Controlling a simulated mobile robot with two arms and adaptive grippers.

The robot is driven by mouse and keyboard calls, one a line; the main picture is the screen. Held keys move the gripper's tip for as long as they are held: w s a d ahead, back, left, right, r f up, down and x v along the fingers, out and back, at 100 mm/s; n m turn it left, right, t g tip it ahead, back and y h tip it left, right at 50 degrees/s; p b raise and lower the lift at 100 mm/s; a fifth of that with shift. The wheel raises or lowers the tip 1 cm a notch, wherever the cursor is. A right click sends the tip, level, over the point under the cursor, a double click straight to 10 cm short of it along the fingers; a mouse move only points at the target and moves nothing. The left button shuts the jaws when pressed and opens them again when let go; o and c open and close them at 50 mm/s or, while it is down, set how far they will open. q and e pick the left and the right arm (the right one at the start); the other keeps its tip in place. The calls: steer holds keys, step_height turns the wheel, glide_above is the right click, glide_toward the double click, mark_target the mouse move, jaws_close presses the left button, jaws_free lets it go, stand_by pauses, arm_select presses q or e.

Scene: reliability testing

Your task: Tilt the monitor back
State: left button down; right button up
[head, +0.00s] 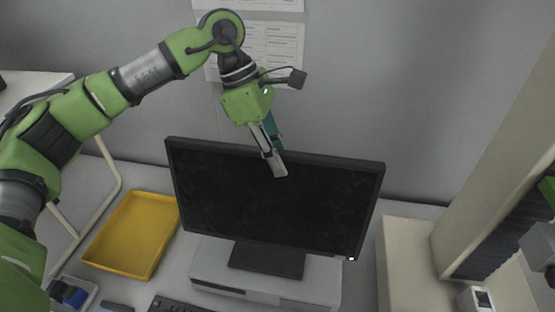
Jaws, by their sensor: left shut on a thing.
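The black monitor (270,205) stands on its dark base (266,260) on top of a light grey box in the head view. My left gripper (276,165) comes down from above at the middle of the monitor's top edge. It is shut on that edge, with one finger in front of the screen; the other finger is partly hidden behind the frame. A part of my right arm shows at the right edge of the picture, but its gripper fingers are not in view.
A yellow tray (98,255) lies left of the monitor. A keyboard (175,305) is at the bottom edge. The light grey box (215,272) bears the monitor. A beige cabinet (405,265) stands at the right. Paper sheets (285,40) hang on the wall behind.

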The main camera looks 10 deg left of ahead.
arm_select(q)
steer(key=shift+w+a+b, duration=0.1)
steer(key=shift+w+b, duration=0.4)
steer(key=shift+w, duration=0.55)
steer(key=c, duration=1.9)
jaws_free()
steer(key=shift+w+f, duration=0.2)
steer(key=shift+f, duration=0.05)
steer(key=shift+s, duration=0.15)
steer(key=shift+r, duration=0.3)
steer(key=v, duration=1.1)
steer(key=shift+a+r, duration=0.1)
steer(key=shift+r, duration=0.1)
